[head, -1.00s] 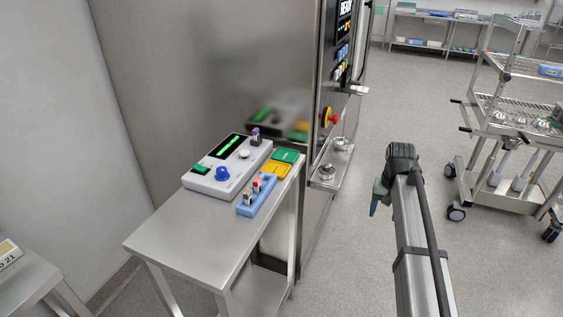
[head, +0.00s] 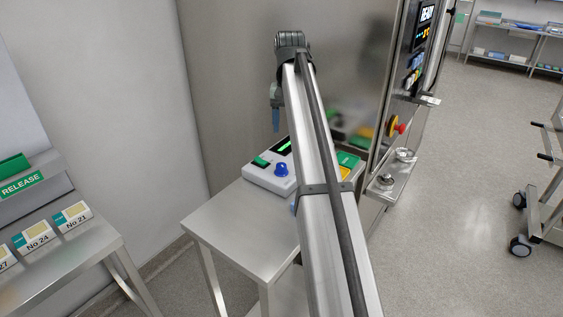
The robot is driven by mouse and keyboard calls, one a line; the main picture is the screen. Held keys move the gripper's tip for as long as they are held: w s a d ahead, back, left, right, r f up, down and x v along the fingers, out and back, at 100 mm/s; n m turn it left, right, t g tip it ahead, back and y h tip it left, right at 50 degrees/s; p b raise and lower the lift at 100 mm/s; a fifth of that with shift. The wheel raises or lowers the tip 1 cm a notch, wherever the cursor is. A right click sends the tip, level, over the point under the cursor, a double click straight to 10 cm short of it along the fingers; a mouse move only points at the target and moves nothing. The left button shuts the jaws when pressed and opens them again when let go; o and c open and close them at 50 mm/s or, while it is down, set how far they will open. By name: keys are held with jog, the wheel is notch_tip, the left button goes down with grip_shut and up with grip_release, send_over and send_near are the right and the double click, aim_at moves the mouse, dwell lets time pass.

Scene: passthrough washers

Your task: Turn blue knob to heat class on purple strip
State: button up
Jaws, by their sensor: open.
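The blue knob (head: 281,169) stands on the front part of a light grey device (head: 262,179) on a steel table. A green button (head: 261,161) is to its left, and part of a dark display (head: 282,146) with green marks shows behind. My gripper (head: 276,120) points down above the device, a little up and left of the knob in the picture, apart from it. It is open and I see nothing held. My arm hides the device's right part. I cannot make out the purple strip.
The steel table (head: 235,225) has a bare front half. Yellow and green pads (head: 347,160) lie right of my arm. A tall steel cabinet (head: 235,80) with a red emergency knob (head: 394,127) stands behind. Another table (head: 75,255) with labelled blocks is at left.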

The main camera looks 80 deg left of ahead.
aim_at(281, 165)
jog(key=f, duration=0.4)
jog(key=s+f, duration=0.1)
jog(key=f, duration=0.3)
jog(key=s+f, duration=0.1)
jog(key=f, duration=0.3)
jog(key=shift+a+f, duration=0.15)
jog(key=shift+f, duration=0.2)
jog(key=shift+c, duration=0.2)
jog(key=c, duration=1)
